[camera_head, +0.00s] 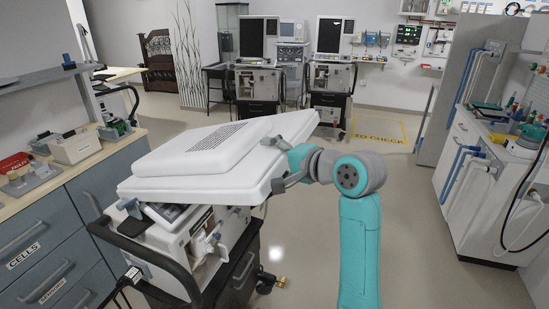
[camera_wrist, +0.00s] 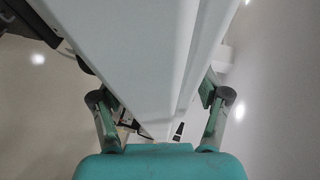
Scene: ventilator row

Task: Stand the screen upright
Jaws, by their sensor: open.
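The screen (camera_head: 225,150) is a large white panel lying tilted back, nearly flat, on top of the ventilator (camera_head: 200,240), with its vented back facing up. My gripper (camera_head: 282,178) is at the screen's right edge in the head view, partly hidden by my own wrist. In the wrist view, the screen's white edge (camera_wrist: 135,50) runs between the two spread fingers of my gripper (camera_wrist: 158,98). The fingers are open, one on each side of the edge. I cannot tell whether either finger touches it.
A drawer counter (camera_head: 70,195) stands close on the left. Two more ventilators with upright screens (camera_head: 257,40) (camera_head: 328,36) stand at the back. A white bench (camera_head: 480,190) is on the right. The floor (camera_head: 410,230) between is clear.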

